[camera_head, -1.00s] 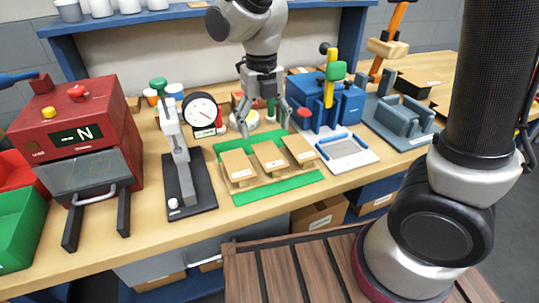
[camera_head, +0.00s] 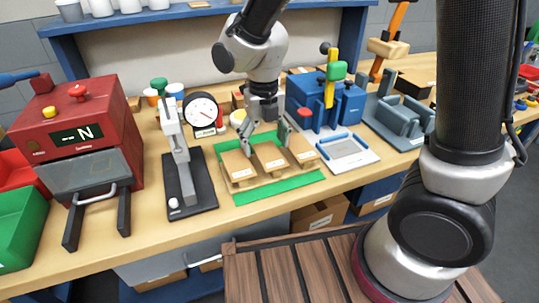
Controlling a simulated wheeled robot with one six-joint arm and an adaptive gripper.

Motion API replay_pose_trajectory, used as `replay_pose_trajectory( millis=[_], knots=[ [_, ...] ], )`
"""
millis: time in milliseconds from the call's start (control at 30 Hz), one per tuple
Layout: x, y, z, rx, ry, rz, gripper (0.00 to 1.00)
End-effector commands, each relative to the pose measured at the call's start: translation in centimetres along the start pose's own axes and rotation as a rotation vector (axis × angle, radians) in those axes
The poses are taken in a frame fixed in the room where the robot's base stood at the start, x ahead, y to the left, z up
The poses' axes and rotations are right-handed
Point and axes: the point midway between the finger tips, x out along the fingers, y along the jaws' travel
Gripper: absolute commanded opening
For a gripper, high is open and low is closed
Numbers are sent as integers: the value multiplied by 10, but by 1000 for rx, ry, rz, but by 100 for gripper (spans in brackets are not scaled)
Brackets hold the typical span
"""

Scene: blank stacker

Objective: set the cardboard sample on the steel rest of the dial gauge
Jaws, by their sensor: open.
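Three tan cardboard samples, left (camera_head: 237,166), middle (camera_head: 270,158) and right (camera_head: 302,151), lie in a row on a low wooden rack on a green mat (camera_head: 240,197). My gripper (camera_head: 266,144) points down over the rack, above the middle sample. Its fingers are spread with nothing between them. I cannot tell whether they touch a sample. The dial gauge (camera_head: 202,113) has a round white face and stands left of the mat, towards the back. A grey upright stand (camera_head: 178,152) on a dark base is in front of it. I cannot make out the steel rest.
A red machine (camera_head: 75,125) marked N stands at the left, beside a green bin (camera_head: 17,215). A blue machine (camera_head: 345,103) with a yellow lever and a grey blue-edged plate (camera_head: 347,153) stand right of the mat. A blue shelf (camera_head: 190,13) runs behind.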

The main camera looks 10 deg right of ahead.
Motion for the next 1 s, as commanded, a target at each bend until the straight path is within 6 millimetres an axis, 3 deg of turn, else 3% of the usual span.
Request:
replay_pose_trajectory(
  millis=[367, 633, 1000],
  knots=[
    [2, 0, 0, 0, 0, 0, 79],
    [2, 0, 0, 0, 0, 0, 45],
    [1, 0, 0, 0, 0, 0, 43]
  ],
)
